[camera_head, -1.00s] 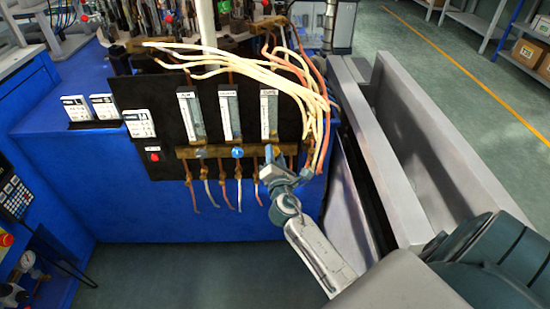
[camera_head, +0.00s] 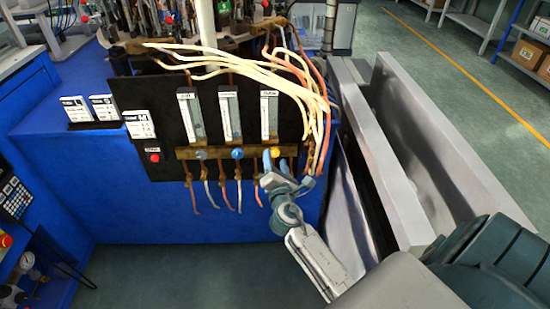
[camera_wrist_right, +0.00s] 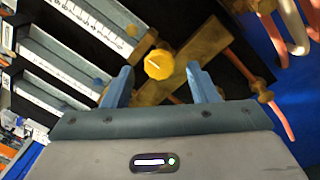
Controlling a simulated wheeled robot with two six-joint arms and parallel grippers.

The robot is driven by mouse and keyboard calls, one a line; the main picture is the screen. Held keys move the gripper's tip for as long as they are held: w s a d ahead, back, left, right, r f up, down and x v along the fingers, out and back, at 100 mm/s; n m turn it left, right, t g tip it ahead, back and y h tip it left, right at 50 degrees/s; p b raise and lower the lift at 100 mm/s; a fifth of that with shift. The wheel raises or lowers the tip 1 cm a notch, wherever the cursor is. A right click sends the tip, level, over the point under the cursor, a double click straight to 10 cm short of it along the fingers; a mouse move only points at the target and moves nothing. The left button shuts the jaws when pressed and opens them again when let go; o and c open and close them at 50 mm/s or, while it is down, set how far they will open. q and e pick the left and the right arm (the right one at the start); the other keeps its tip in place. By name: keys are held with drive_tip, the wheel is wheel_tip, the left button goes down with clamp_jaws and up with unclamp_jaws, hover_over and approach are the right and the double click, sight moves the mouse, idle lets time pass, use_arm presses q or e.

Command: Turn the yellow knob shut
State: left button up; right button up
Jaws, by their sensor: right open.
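The yellow knob (camera_head: 275,152) sits at the right end of the brass bar below the flow meters. In the right wrist view the yellow knob (camera_wrist_right: 158,64) shows a pale pointer line and lies ahead, between the line of the two fingers. My right gripper (camera_head: 279,170) is just below and in front of the knob. In the wrist view my right gripper (camera_wrist_right: 160,80) is open, its blue fingers on either side and slightly short of the knob, with nothing between them. My left gripper is not in view.
The blue knob (camera_head: 237,153) and grey knob (camera_head: 201,154) sit on the same brass bar (camera_head: 222,152). Pale and orange hoses (camera_head: 312,95) hang just right of the panel. A red button (camera_head: 154,157) is at left. A grey metal trough (camera_head: 385,150) stands to the right.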

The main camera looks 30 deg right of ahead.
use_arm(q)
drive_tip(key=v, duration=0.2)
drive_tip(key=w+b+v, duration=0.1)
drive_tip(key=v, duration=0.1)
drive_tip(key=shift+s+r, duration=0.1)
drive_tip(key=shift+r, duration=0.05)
use_arm(e)
drive_tip(key=v, duration=0.8)
drive_tip(key=shift+s, duration=0.3)
drive_tip(key=shift+a+f, duration=0.1)
drive_tip(key=shift+a, duration=0.05)
